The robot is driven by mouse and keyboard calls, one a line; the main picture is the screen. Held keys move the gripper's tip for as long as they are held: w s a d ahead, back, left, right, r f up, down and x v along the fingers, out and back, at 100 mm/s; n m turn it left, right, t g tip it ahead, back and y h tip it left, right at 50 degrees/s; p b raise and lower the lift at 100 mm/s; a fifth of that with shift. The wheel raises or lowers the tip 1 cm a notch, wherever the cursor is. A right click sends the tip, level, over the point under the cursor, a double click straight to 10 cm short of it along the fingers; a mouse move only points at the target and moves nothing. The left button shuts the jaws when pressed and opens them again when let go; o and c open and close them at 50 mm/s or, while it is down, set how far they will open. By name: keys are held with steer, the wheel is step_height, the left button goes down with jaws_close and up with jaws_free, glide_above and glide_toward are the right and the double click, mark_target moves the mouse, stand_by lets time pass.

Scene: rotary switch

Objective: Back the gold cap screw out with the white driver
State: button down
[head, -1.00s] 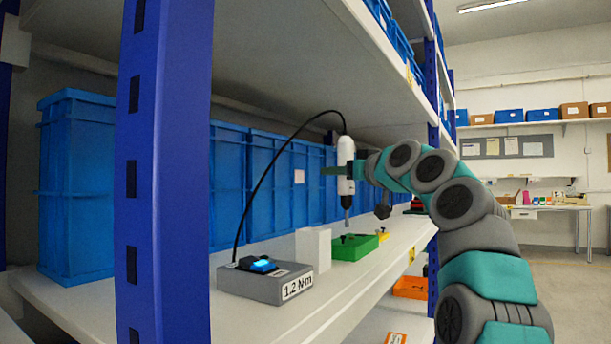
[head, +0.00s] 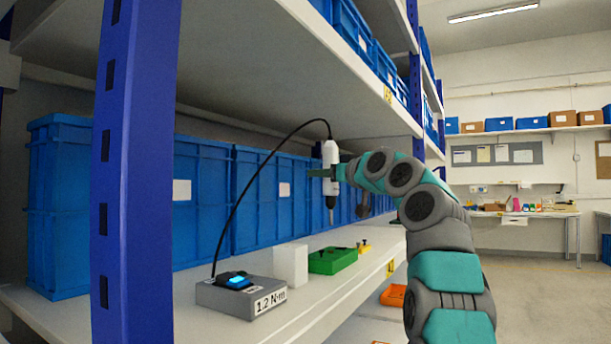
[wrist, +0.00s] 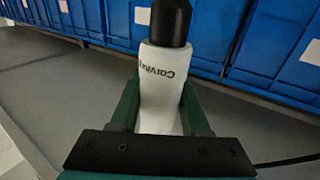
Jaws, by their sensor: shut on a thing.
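The white driver (head: 330,155) stands upright in my gripper (head: 322,173), its dark bit pointing down. The bit end is above the green block (head: 333,261) and clear of it. Small dark pieces sit on the green block. A small yellow piece (head: 364,247) with a dark top is beside it on the right. I cannot pick out the gold cap screw at this size. In the wrist view my green fingers (wrist: 160,105) close on both sides of the driver's white body (wrist: 162,85), black end at top. The bit is hidden there.
A white block (head: 290,264) and a grey torque box (head: 240,297) marked 1.2 N·m stand left of the green block. The driver's black cable arcs to the box. Blue bins (head: 205,205) line the back. A blue post (head: 137,170) and the shelf above bound the space.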

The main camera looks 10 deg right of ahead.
mark_target(324, 192)
steer(key=shift+f+b, duration=2.35)
steer(key=shift+f, duration=0.05)
steer(key=shift+r, duration=0.1)
steer(key=c, duration=1)
jaws_free()
jaws_close()
